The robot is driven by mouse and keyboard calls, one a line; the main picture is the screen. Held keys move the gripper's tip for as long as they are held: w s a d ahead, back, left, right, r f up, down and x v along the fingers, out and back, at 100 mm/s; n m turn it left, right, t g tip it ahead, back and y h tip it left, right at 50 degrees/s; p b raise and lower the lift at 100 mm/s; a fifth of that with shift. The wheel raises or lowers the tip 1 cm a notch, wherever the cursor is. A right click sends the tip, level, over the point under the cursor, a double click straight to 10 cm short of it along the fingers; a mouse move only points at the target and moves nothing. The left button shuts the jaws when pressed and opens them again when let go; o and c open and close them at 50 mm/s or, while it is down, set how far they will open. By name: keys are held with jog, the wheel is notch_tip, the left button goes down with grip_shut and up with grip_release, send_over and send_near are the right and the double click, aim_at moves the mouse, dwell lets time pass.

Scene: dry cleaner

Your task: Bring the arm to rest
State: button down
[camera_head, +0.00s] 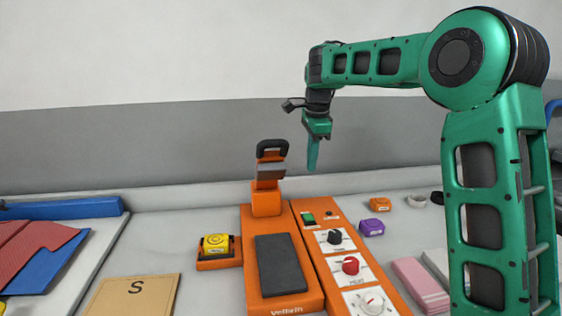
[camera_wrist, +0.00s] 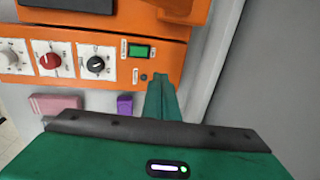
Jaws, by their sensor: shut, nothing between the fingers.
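My green arm (camera_head: 480,190) rises at the right of the head view and bends over to the left. My gripper (camera_head: 312,165) hangs from its end, pointing down, shut and empty, in the air above the back of the orange machine. In the wrist view my gripper's closed fingertips (camera_wrist: 161,85) show in front of the orange control panel (camera_wrist: 120,58). No contact with the machine can be made out.
The orange press (camera_head: 255,290) has a dark pad and a raised handle (camera_head: 271,150). Its panel (camera_head: 345,262) carries knobs and a green switch. A yellow-topped button box (camera_head: 216,246), a tan card (camera_head: 132,296), folded clothes (camera_head: 40,255) and small blocks lie around. A wall stands behind.

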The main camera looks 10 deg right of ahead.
jog(key=s+d+f+n+h, duration=0.1)
jog(key=s+d+n, duration=0.1)
jog(key=s+d, duration=0.45)
jog(key=s+d+f+n+g, duration=0.1)
jog(key=s+d+n, duration=0.15)
jog(key=s, duration=0.65)
jog(key=s+d+f+n+h, duration=0.1)
jog(key=s+d+n, duration=0.1)
jog(key=s+d, duration=0.45)
jog(key=s+f+n+y, duration=0.1)
jog(key=s+f, duration=0.3)
jog(key=s, duration=0.7)
jog(key=s+f+n+y, duration=0.1)
jog(key=s+f+n, duration=0.3)
jog(key=s, duration=0.8)
jog(key=shift+s+a+f+g, duration=0.2)
jog(key=shift+a+f+g, duration=0.1)
jog(key=shift+f, duration=0.4)
jog(key=shift+n, duration=0.25)
jog(key=shift+w+f, duration=0.25)
jog(key=shift+w, duration=0.35)
